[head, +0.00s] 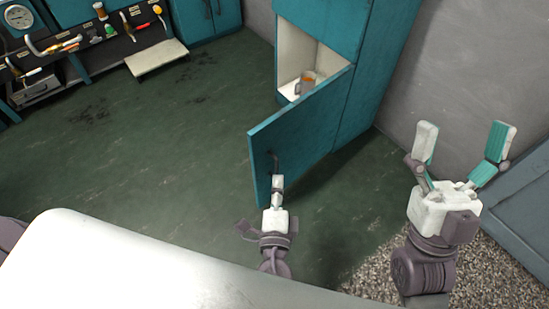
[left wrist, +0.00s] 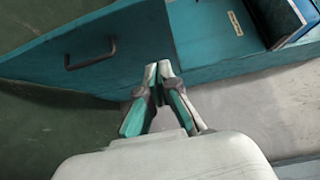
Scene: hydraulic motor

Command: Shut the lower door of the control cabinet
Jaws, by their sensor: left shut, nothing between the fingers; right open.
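The teal control cabinet (head: 375,75) stands against the grey wall in the head view. Its lower door (head: 305,125) stands ajar, swung out toward me, with a dark handle (head: 273,160) near its free edge. My left gripper (head: 278,182) is shut and empty, its tips close to the door's outer face just below the handle in the picture. The left wrist view shows the shut fingertips (left wrist: 158,70) to the right of the handle (left wrist: 92,56); I cannot tell whether they touch the door. My right gripper (head: 460,150) is open and empty, right of the cabinet.
Inside the open compartment stands an orange-brown cup-like object (head: 307,80). A workbench with tools (head: 95,40) is at the upper left. A white surface (head: 130,265) fills the lower left, and a blue-grey box (head: 520,215) stands at the right. The green floor (head: 160,150) left of the door is clear.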

